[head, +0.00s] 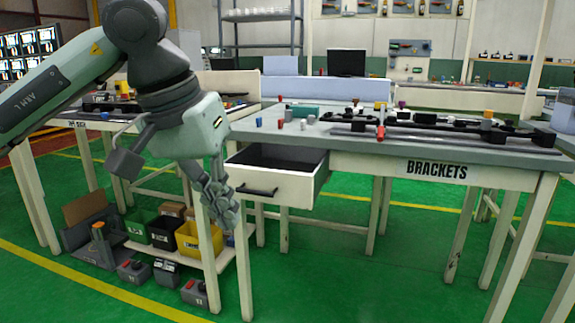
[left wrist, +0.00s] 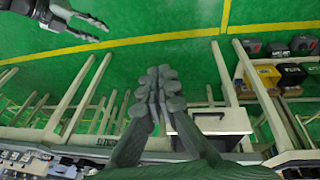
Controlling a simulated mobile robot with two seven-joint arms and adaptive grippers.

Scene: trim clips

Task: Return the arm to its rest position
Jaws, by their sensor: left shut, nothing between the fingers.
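My left arm reaches in from the left in the head view. Its gripper (head: 225,212) hangs pointing down in front of the brackets bench, just left of the open drawer, and is shut with nothing held. In the left wrist view the left fingers (left wrist: 164,75) are together over green floor, beside the drawer (left wrist: 222,122). My right gripper (left wrist: 92,28) shows at the top left of the left wrist view, over bare floor, its fingers apart and empty. It is not in the head view.
The white drawer (head: 272,180) stands pulled out under the brackets bench (head: 345,147). Black parts and small coloured pieces lie on the bench top. A low shelf holds bins, including a yellow bin (head: 197,243). Bench legs stand close to the left gripper. Green floor in front is clear.

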